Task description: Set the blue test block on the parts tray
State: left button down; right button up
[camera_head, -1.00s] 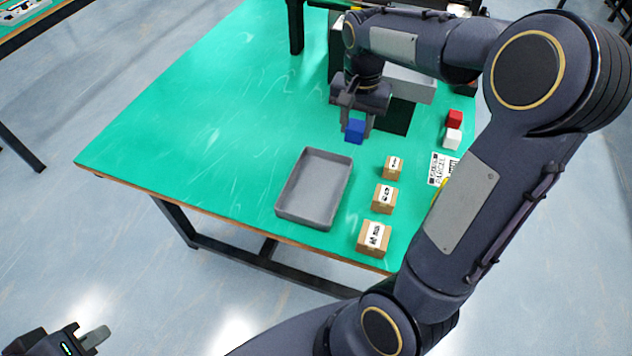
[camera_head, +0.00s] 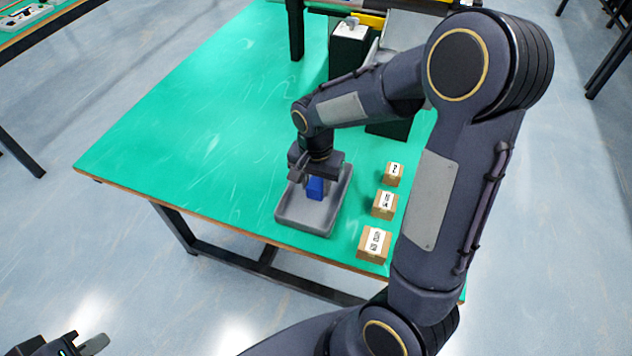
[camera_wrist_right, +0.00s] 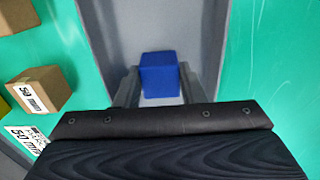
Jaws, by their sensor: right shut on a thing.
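The blue test block (camera_head: 315,188) is between the fingers of my right gripper (camera_head: 313,184), which is shut on it. The block and gripper are over the grey parts tray (camera_head: 302,221), inside its outline in the head view. In the right wrist view the blue block (camera_wrist_right: 160,75) sits between the fingertips, with the tray's grey wall (camera_wrist_right: 209,40) beyond and around it. I cannot tell whether the block touches the tray floor. My left gripper (camera_head: 88,346) is at the lower left, away from the table, only partly in view.
Several cardboard boxes with labels (camera_head: 374,245) stand in a row right of the tray. A dark box (camera_head: 349,50) and conveyor parts are at the back. The green table (camera_head: 200,150) is clear to the left of the tray.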

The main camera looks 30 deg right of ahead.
jog(key=o, duration=0.6)
jog(key=shift+f, duration=0.15)
jog(key=shift+c, duration=0.2)
jog(key=o, duration=0.4)
jog(key=shift+o, duration=0.2)
